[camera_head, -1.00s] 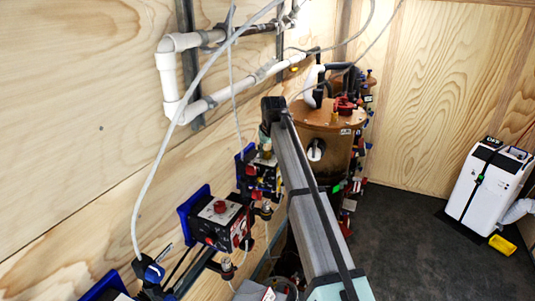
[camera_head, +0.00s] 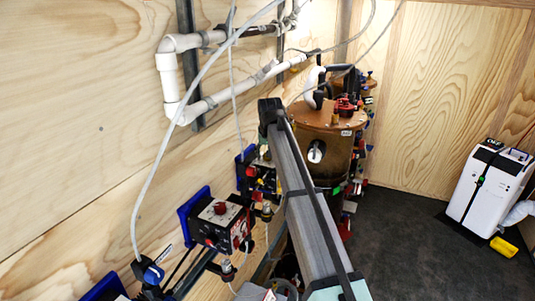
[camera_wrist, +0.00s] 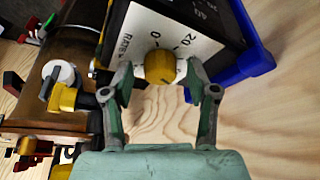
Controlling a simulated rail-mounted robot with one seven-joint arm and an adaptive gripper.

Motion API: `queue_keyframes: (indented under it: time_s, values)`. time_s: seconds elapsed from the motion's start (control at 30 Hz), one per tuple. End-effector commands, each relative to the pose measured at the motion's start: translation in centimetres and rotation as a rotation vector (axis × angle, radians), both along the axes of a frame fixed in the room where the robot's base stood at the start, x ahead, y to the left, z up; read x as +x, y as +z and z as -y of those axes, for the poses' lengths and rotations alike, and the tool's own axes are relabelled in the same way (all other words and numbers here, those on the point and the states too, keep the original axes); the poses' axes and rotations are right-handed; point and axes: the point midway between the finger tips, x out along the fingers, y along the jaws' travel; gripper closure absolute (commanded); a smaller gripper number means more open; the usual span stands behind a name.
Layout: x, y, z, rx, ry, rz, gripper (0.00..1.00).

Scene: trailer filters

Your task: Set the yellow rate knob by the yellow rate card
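The yellow rate knob (camera_wrist: 160,66) sits on a white face plate marked RATE, with 0 and 20 printed beside it, in the wrist view. My gripper (camera_wrist: 160,72) has one fingertip at each side of the knob. The fingers are drawn in and the tips appear to press on its sides. The knob's pointer is hard to read. In the head view, the box under my arm's end (camera_head: 261,178) is partly hidden by the arm, and my gripper is hidden there. I cannot make out a separate yellow rate card.
A box with a red knob (camera_head: 221,207) hangs on the wall nearer me. White pipes (camera_head: 172,80) run along the wall above. A brown tank (camera_head: 330,150) with several fittings stands beyond my arm. A white unit (camera_head: 490,185) stands on the open dark floor at right.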

Motion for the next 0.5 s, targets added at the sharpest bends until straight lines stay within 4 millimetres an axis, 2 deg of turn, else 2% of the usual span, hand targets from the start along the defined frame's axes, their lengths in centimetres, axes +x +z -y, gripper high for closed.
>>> queue_keyframes:
  time_s: [0.27, 0.5]
  values:
    - [0.0, 0.3, 0.0, 0.001, 0.0, 0.002, 0.42]
    - [-1.1, 2.8, 0.2, 0.002, 0.0, 0.004, 0.42]
